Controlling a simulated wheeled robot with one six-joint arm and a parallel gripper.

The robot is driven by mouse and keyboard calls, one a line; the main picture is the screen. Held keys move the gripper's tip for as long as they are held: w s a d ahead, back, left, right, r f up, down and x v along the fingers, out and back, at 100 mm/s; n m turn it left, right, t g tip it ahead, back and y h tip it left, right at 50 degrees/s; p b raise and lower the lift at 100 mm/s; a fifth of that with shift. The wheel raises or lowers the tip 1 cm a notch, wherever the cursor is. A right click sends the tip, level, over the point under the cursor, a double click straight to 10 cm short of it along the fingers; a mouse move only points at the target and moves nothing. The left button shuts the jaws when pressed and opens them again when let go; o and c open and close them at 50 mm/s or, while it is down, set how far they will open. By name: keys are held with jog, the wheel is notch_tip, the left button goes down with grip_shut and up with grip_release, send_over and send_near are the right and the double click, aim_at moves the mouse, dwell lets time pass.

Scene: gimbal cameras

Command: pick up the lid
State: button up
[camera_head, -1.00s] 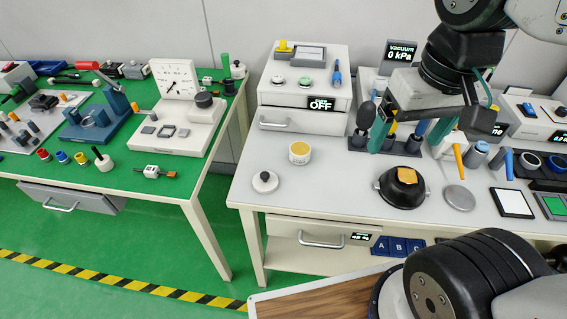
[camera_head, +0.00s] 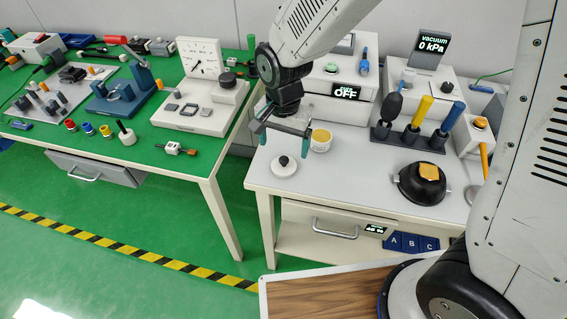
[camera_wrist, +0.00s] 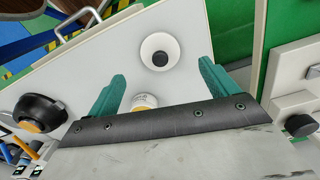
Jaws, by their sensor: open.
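The lid (camera_head: 284,166) is a small white disc with a black knob. It lies flat on the white table near its left front corner. In the wrist view the lid (camera_wrist: 160,52) shows ahead of and between the green fingers, apart from them. My gripper (camera_head: 284,152) is open and empty, above the table close to the lid. It also shows in the wrist view (camera_wrist: 160,88). A white jar with a yellow top (camera_head: 320,140) stands just right of the lid; in the wrist view it is partly hidden by the gripper body.
A black bowl (camera_head: 408,188) with an orange piece on it stands further right. A rack (camera_head: 408,146) with upright tools is behind it. A box with an OFF display (camera_head: 345,98) stands behind the jar. The table front between lid and bowl is clear.

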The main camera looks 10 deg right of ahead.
aim_at(284, 158)
jog(key=f, duration=0.7)
jog(key=shift+w+d, duration=0.15)
jog(key=shift+w, duration=0.15)
jog(key=c, duration=1)
